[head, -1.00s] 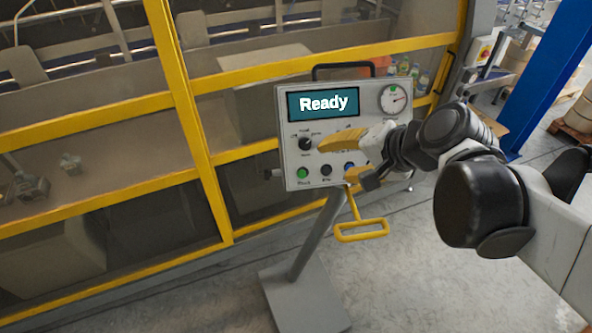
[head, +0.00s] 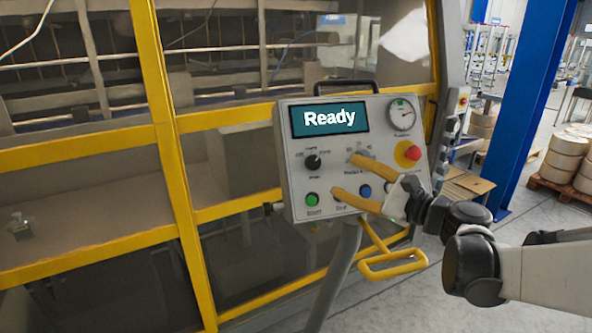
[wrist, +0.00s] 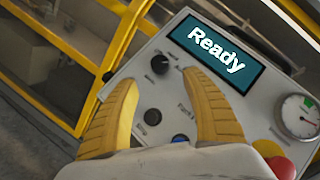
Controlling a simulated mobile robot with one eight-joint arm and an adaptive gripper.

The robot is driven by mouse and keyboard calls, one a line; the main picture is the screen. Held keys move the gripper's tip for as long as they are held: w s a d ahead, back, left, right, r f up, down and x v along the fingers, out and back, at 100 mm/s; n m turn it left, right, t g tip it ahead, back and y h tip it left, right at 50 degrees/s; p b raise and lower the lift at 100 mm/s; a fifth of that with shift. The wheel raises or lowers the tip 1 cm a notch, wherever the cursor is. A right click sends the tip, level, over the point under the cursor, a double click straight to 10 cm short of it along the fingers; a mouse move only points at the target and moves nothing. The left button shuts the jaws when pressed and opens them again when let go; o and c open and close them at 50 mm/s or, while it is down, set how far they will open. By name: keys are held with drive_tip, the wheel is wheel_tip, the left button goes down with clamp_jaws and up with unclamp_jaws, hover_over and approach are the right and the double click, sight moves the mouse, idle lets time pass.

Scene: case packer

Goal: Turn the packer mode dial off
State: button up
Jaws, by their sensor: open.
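The mode dial (head: 313,162) is a black round knob on the left of the grey control panel (head: 296,190), below a screen (head: 329,118) reading "Ready". Small labels surround it; I cannot tell clearly which one its pointer faces. My gripper (head: 344,175), with yellow fingers, is open and empty in front of the panel, right of the dial in the head view. In the wrist view the dial (wrist: 160,64) shows beyond and between the fingertips (wrist: 160,82). The fingers appear apart from it.
A second knob (head: 360,158) is partly covered by my upper finger. A green button (head: 312,199), a blue button (head: 365,191), a red emergency stop (head: 408,153) and a gauge (head: 401,114) share the panel. A yellow handle (head: 392,268) hangs below; yellow-framed guarding (head: 180,160) stands behind.

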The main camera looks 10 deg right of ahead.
sight(316, 163)
drive_tip(key=b+x, duration=0.1)
drive_tip(key=x, duration=0.8)
drive_tip(key=shift+w+a+b, duration=0.15)
drive_tip(key=shift+w+b, duration=0.1)
drive_tip(key=shift+b, duration=0.1)
drive_tip(key=c, duration=1.2)
